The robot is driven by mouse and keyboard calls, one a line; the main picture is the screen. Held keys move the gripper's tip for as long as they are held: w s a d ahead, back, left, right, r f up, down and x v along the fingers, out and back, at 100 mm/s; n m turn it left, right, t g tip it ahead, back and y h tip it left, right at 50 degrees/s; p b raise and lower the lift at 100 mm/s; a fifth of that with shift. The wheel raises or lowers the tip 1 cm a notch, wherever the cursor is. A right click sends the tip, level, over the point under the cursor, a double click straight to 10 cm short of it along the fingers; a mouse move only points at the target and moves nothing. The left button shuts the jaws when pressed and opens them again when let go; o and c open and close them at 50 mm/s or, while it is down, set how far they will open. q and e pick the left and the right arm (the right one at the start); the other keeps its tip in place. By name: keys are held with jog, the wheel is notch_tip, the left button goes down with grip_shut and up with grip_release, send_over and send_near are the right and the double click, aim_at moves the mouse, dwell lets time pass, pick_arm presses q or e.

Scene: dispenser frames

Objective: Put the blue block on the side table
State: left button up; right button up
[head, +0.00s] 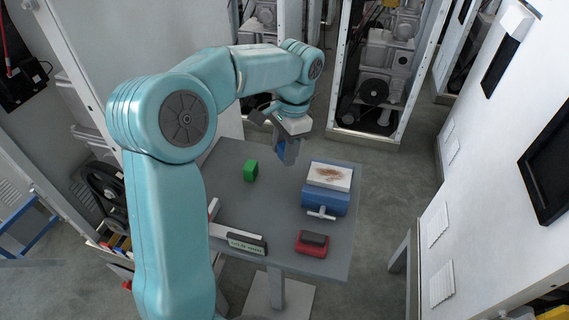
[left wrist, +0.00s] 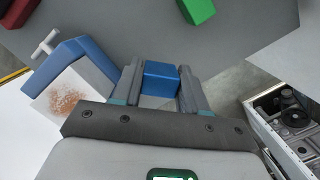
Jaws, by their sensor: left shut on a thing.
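The blue block (left wrist: 161,79) sits between the two fingers of my left gripper (left wrist: 160,72) in the left wrist view. In the head view my left gripper (head: 289,153) hangs above the back edge of the grey table (head: 222,192), shut on the block, with a patch of blue showing at the fingers. The gap between block and tabletop is hard to judge. My right gripper is not in view.
On the table are a green block (head: 250,171), a blue vise (head: 325,201) with a pale stained top just right of my gripper, a red-and-black object (head: 312,243) and a small labelled box (head: 247,243). The table's middle is clear. Machine frames (head: 380,75) stand behind.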

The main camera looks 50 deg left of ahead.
aim_at(285, 172)
pick_arm(q)
notch_tip(285, 172, down, 4)
jog(key=shift+f, duration=0.25)
jog(key=shift+f+b, duration=0.1)
jog(key=shift+b, duration=0.25)
jog(key=o, duration=1.1)
jog(key=r, duration=0.4)
jog(key=w+r+p, duration=0.1)
jog(key=r, duration=0.3)
jog(key=r+p, duration=0.1)
jog(key=r, duration=0.3)
jog(key=shift+w+d+r, duration=0.15)
jog(key=shift+w+d, duration=0.1)
jog(key=shift+w, duration=0.1)
